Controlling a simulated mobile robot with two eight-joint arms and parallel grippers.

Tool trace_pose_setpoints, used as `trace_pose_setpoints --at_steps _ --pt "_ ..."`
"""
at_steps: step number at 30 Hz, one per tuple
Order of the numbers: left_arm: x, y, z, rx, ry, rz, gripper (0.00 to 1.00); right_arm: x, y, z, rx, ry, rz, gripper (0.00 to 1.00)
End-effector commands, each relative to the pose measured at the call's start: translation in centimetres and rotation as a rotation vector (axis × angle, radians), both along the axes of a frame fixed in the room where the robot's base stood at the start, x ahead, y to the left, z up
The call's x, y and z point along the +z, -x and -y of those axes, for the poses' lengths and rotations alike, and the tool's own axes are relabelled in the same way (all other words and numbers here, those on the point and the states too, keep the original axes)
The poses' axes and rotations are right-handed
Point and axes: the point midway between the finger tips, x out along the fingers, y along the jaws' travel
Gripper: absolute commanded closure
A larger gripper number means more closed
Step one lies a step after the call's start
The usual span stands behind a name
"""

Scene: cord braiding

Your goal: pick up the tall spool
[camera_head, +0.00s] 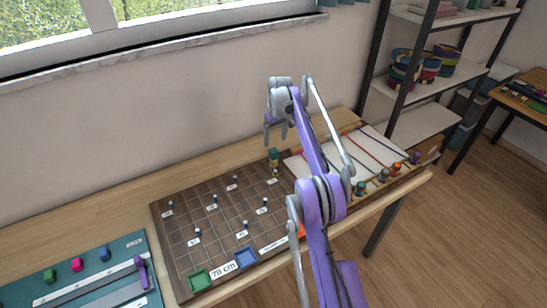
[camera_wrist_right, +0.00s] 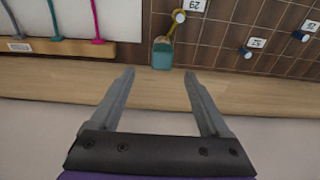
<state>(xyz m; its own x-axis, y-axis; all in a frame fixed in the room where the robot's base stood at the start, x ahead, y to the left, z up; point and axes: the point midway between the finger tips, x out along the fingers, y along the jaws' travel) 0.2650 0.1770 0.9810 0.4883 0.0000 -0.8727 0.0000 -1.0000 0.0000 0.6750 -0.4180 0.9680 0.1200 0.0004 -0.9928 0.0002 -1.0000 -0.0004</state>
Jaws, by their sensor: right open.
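The tall spool (camera_head: 273,158), green-teal with a yellow part, stands at the back right edge of the brown gridded board (camera_head: 187,263). In the right wrist view a teal spool (camera_wrist_right: 162,53) lies just beyond my fingertips, with a yellow-ringed peg (camera_wrist_right: 179,17) beside it. My right gripper (camera_head: 277,130) is open and empty, above and behind the spool in the head view. In the wrist view its two fingers (camera_wrist_right: 158,75) point toward the spool, which is not between them. My left gripper is not in view.
A white board with coloured cords (camera_head: 375,147) and several spools lies right of the grid. Small pegs with labels stand on the grid. A teal mat (camera_head: 118,257) with cubes lies at left. A wall is behind the table; a shelf (camera_head: 425,118) stands at right.

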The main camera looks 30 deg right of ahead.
Motion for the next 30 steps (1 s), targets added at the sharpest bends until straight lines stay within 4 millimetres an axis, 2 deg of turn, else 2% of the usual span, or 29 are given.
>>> trace_pose_setpoints --at_steps 9,16,22,25,30 --pt "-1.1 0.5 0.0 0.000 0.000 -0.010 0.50 -4.8 -0.5 -0.1 0.000 0.000 -0.001 0.20" --pt "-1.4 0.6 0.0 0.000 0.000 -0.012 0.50 -6.6 -0.7 -0.2 0.000 0.000 0.000 0.20" --pt "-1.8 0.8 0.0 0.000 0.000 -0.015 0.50 -9.6 -1.0 -0.4 0.000 0.000 0.000 0.20" --pt "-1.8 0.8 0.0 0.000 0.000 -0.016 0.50 -10.4 -1.1 -0.4 0.000 0.000 0.000 0.20" --pt "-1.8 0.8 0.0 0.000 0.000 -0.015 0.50 -10.4 -1.1 -0.4 0.000 0.000 0.000 0.20"
